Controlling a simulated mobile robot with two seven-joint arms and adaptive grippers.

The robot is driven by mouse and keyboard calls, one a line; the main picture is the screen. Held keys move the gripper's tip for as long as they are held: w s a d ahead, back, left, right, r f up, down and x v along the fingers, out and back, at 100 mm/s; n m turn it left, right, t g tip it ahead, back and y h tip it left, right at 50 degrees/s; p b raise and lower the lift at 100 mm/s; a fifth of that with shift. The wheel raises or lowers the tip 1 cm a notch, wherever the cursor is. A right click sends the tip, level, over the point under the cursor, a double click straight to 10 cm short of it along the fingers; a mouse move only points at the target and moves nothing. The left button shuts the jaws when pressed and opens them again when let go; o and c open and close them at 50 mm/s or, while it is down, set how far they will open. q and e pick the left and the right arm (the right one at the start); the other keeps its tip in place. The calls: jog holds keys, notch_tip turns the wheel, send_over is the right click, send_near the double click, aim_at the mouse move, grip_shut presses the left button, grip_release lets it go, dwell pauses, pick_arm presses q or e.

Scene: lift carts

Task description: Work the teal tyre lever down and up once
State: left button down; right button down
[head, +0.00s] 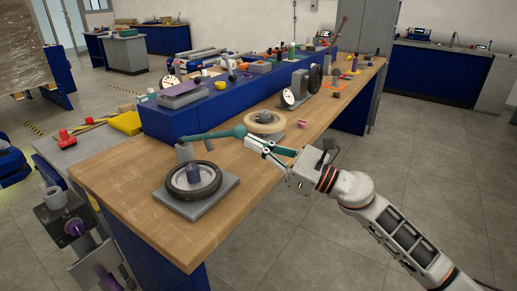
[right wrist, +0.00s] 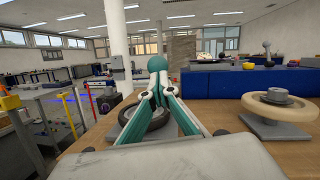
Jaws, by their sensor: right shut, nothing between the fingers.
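The teal tyre lever (head: 212,134) runs from a grey post (head: 184,152) behind the tyre stand to a round teal knob (head: 239,131) on its right end. It lies nearly level, rising slightly towards the knob. A black tyre (head: 213,184) lies flat on a grey base plate (head: 202,207) below it. My right gripper (head: 248,143) is shut and empty, its fingertips close beside the knob. In the right wrist view the knob (right wrist: 130,62) shows just beyond the shut fingertips (right wrist: 158,75); whether they touch is unclear. My left gripper is not in view.
The wooden bench (head: 130,205) is clear in front of the tyre. A blue raised shelf (head: 205,112) with tools stands behind the lever. A pale round wheel on a stand (head: 264,122) is near my right gripper and shows at right in the wrist view (right wrist: 279,97).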

jog(key=w+a+r+p, duration=0.1)
jog(key=r+p, duration=0.1)
jog(key=r, duration=0.1)
jog(key=w+a+r+p, duration=0.1)
jog(key=a+r, duration=0.1)
jog(key=r, duration=0.2)
jog(key=w+a+r+p, duration=0.1)
jog(key=r+p, duration=0.1)
jog(key=r, duration=0.2)
jog(key=shift+w+a+r+p, duration=0.1)
jog(key=shift+w+a+p, duration=0.05)
jog(key=shift+a+p, duration=0.15)
jog(key=w+a+r, duration=0.4)
jog(key=a+r, duration=0.1)
jog(key=a, duration=0.1)
jog(key=shift+w+r, duration=0.35)
jog(key=shift+w, duration=0.05)
